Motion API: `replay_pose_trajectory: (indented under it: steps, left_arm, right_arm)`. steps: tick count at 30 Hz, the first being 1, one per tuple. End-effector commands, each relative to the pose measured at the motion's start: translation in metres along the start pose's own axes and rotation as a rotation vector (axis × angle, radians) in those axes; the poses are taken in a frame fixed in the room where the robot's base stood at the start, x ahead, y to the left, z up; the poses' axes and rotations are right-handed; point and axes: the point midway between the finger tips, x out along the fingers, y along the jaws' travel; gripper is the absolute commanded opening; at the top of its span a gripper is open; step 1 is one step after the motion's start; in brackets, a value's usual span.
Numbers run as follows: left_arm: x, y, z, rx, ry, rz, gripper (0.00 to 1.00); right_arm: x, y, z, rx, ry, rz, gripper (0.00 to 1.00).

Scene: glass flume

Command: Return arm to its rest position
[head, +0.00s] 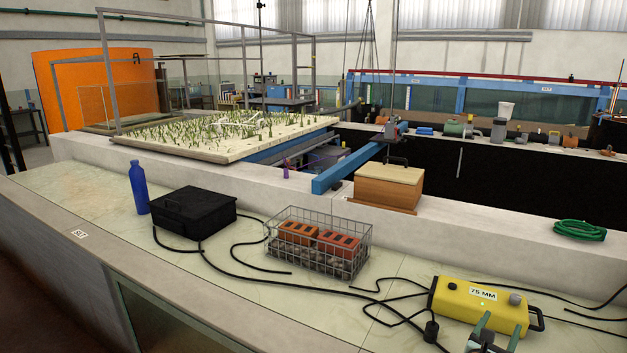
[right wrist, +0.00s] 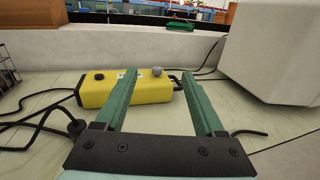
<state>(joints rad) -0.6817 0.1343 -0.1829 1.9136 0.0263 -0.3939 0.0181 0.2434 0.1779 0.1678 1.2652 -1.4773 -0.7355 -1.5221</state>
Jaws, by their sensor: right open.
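My right gripper (head: 493,328) shows at the bottom right of the head view, its green fingers in front of the yellow box. In the right wrist view the two fingers (right wrist: 158,88) stand wide apart with nothing between them but bare counter and part of the box behind. The yellow box (head: 470,303) carries a "75-MM" label and a grey knob, and lies on the counter. It also shows in the right wrist view (right wrist: 148,91), beyond the fingers. Whether the fingers touch it I cannot tell. My left gripper is not in view.
A wire basket (head: 362,262) with orange bricks stands mid-counter, beside a black case (head: 190,222) and a blue bottle (head: 139,187). Black cables (head: 330,284) run across the counter. A wooden box (head: 388,200) and green hose coil (head: 579,230) sit on the ledge. A pale block (right wrist: 275,55) stands right.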

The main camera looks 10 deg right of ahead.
Motion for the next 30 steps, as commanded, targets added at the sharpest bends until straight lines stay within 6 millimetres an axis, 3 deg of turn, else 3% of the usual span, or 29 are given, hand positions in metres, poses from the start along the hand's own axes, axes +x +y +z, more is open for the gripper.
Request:
replay_pose_trajectory:
  steps: [1,5,11,15,18,24,30]
  left_arm:
    - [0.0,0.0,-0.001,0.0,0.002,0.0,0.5]
    - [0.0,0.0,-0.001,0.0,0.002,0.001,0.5]
    - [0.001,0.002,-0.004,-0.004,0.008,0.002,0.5]
    - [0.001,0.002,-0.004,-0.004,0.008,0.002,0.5]
    - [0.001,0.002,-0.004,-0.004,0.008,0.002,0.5]
    - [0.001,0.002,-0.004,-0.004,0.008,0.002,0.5]
    - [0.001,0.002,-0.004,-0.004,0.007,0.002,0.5]
  right_arm:
    - [-0.002,-0.001,-0.001,0.015,0.003,-0.002,0.71]
    - [-0.036,-0.021,-0.017,0.364,0.091,-0.062,0.71]
    - [-0.105,-0.042,-0.053,0.91,0.296,-0.207,0.71]
    - [-0.181,-0.051,-0.083,1.313,0.523,-0.409,0.71]
    - [-0.238,-0.052,-0.095,1.522,0.68,-0.588,0.71]
    - [-0.327,-0.054,-0.098,1.731,0.899,-0.904,0.71]
    - [-0.394,-0.058,-0.087,1.804,1.044,-1.172,0.71]
